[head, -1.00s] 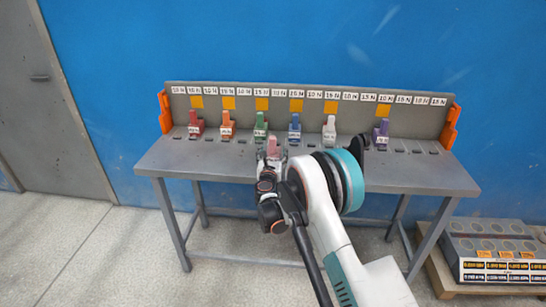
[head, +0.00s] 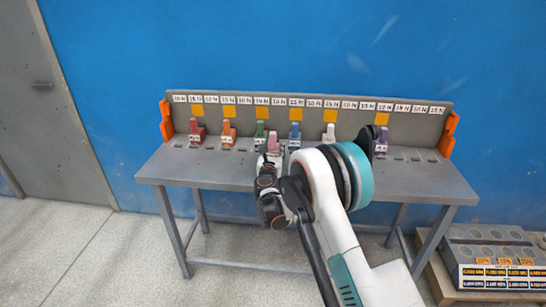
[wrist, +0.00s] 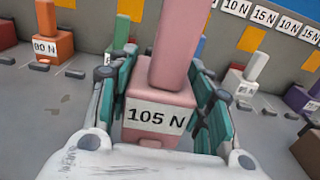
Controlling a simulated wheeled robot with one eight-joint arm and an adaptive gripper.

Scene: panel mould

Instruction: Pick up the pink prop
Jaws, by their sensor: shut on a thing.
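The pink prop (head: 273,143) is a block with a tall upright post, standing upright in my gripper in front of the row of coloured props. In the wrist view the pink prop (wrist: 175,60) fills the middle, with a white "105 N" label on its block facing me. My gripper (wrist: 165,110) is shut on it, with teal fingers on the left and right sides of the block. In the head view my gripper (head: 271,158) is partly hidden by its own body. The underside of the prop is hidden, so I cannot tell how far it is above the table.
The grey table (head: 190,170) has slots and a back panel of labels. Red (head: 197,131), orange (head: 228,134), green (head: 260,134), blue (head: 294,134), white (head: 329,133) and purple (head: 381,142) props stand behind.

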